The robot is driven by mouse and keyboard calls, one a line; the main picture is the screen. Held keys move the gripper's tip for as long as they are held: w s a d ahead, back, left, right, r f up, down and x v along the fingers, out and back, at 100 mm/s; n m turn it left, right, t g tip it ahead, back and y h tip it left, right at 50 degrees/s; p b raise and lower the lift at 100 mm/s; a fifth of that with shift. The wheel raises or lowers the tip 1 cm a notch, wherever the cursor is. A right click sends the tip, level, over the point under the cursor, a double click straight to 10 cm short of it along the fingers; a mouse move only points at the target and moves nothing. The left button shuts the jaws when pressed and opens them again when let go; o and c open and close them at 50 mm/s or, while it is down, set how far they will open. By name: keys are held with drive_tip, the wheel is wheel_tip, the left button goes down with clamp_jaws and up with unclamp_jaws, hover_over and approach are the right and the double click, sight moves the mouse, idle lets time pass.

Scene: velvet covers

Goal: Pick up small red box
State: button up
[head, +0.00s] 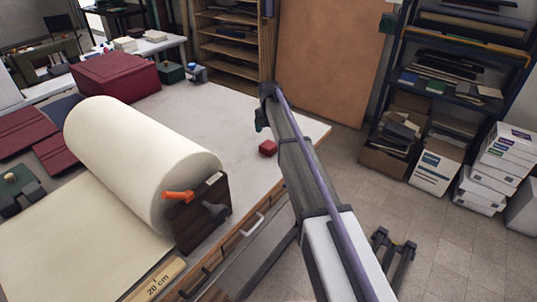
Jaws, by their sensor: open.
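A small red box (267,148) sits on the pale tabletop, near the table's right side. It lies just left of my arm and right of the big cream roll. My gripper (259,122) shows only in part as a dark piece at the far end of my arm, above and beyond the small red box in the picture. It appears apart from the box. Most of the gripper is hidden behind the arm.
A large cream roll (140,160) on a dark bracket with an orange handle (178,196) fills the table's left front. A large dark red box (115,74) and a green item (171,72) stand at the back. Bare tabletop (215,112) surrounds the small box. Shelves stand right.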

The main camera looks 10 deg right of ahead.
sight(268, 145)
wheel_tip(268, 145, down, 8)
drive_tip(key=b, duration=0.6)
drive_tip(key=shift+a, duration=0.15)
drive_tip(key=shift+r, duration=0.3)
drive_tip(key=c, duration=1)
